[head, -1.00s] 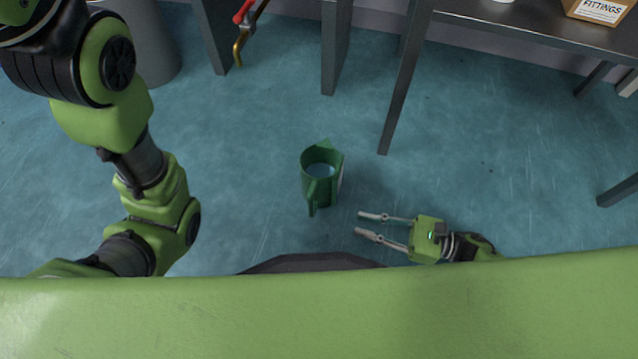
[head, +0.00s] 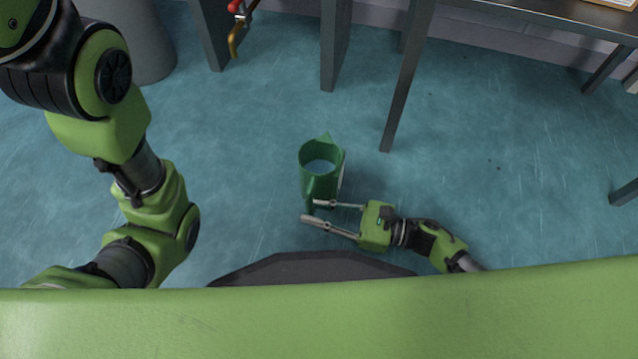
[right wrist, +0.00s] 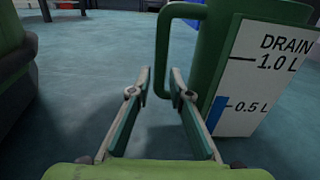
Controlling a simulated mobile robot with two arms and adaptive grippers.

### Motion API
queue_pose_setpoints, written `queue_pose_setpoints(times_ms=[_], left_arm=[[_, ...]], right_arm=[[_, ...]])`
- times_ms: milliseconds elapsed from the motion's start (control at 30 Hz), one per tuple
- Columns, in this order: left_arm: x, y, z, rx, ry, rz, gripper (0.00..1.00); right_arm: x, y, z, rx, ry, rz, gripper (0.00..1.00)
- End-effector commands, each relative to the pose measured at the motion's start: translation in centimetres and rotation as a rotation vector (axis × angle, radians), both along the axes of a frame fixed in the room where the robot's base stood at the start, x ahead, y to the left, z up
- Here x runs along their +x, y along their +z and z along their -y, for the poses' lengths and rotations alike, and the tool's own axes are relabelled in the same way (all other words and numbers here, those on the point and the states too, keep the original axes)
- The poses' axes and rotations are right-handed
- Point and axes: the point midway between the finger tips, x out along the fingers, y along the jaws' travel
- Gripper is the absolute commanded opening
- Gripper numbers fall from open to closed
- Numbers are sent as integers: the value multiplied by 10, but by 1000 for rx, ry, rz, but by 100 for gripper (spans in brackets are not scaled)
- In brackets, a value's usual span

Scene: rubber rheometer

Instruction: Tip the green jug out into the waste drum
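The green jug (head: 308,182) stands upright on the blue floor, its open top showing liquid. In the right wrist view the jug (right wrist: 210,50) has a "DRAIN" scale, with blue reaching about 0.5 L. Its handle (right wrist: 163,50) faces my right gripper. My right gripper (head: 309,211) is open, low at the jug's handle side. In the right wrist view its fingertips (right wrist: 161,78) are spread with the handle at or just beyond the gap; contact is unclear. A grey cylindrical drum (head: 146,45), possibly the waste drum, stands upper left, partly behind my left arm. My left gripper is out of view.
A tap with a red handle and brass spout (head: 236,38) hangs at the top. A dark metal table (head: 545,15) is upper right, its leg (head: 402,90) close behind the jug. The floor between jug and drum looks clear.

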Motion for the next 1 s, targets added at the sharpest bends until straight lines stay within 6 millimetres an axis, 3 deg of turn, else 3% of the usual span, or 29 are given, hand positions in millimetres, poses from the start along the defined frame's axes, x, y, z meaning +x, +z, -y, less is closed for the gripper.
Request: queue_pose_setpoints(times_ms=[133, 367, 433, 1000], left_arm=[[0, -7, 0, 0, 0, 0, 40], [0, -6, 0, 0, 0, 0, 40], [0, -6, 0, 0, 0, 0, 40], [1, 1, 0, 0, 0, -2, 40]], right_arm=[[4, -1, -12, 0, 1, 1, 19], [4, 0, -13, 0, 0, 0, 19], [4, 0, -13, 0, 0, 0, 1], [10, 16, -12, 7, 1, 10, 0]])
